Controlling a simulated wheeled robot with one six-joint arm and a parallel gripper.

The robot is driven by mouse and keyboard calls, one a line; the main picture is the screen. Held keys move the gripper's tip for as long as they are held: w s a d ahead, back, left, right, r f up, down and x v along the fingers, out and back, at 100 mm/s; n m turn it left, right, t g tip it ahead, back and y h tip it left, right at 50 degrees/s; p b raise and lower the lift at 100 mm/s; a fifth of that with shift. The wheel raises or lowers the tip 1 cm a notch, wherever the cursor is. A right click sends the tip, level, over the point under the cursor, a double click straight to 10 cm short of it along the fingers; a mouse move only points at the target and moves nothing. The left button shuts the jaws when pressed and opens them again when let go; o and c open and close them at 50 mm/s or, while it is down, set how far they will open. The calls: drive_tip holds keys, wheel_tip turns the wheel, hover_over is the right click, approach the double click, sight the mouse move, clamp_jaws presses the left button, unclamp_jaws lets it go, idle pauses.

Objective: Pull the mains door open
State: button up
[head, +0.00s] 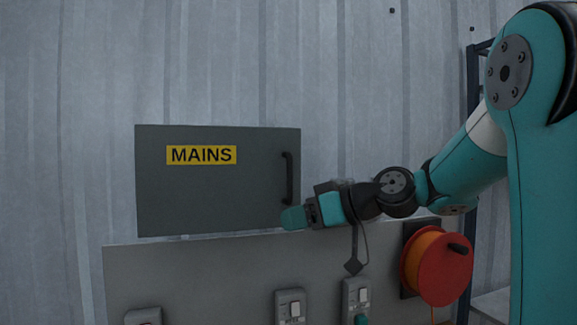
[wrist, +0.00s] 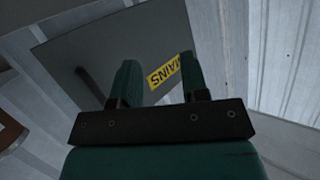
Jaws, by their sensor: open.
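The mains door (head: 215,200) is a grey rectangular panel with a yellow MAINS label (head: 201,155), and it looks shut. Its black upright bar handle (head: 288,178) is near the right edge. My gripper (head: 293,217) is at the door's lower right corner, just below the handle in the head view, with its fingers pointing left. In the wrist view my gripper (wrist: 160,65) is open and empty, with the door (wrist: 110,45) beyond it. The handle (wrist: 88,82) lies left of both fingers, not between them. The label (wrist: 165,75) shows partly behind the right finger.
Below the door is a grey board (head: 200,275) with switches (head: 290,305) and another switch unit (head: 356,296). An orange-red reel (head: 437,265) hangs at the right, under my arm. A corrugated metal wall (head: 220,60) stands behind. The space left of the door is clear.

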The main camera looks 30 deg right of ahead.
sight(292, 171)
drive_tip(key=s+d+r+m+t+h+p, duration=0.1)
drive_tip(key=d+r+t, duration=0.25)
drive_tip(key=d, duration=0.35)
drive_tip(key=s+d+r+t+h, duration=0.1)
drive_tip(key=d+r+t+h, duration=0.1)
drive_tip(key=d+r, duration=0.3)
drive_tip(key=shift+y, duration=0.4)
drive_tip(key=p+x, duration=0.2)
drive_tip(key=x, duration=0.3)
drive_tip(key=d+p+x, duration=0.1)
drive_tip(key=p+x, duration=0.2)
drive_tip(key=x, duration=0.2)
drive_tip(key=f+p+x, duration=0.1)
drive_tip(key=p+x, duration=0.2)
drive_tip(key=x, duration=0.3)
drive_tip(key=shift+w+d, duration=0.15)
drive_tip(key=shift+w, duration=0.1)
drive_tip(key=shift+w+f, duration=0.2)
drive_tip(key=shift+w, duration=0.25)
clamp_jaws()
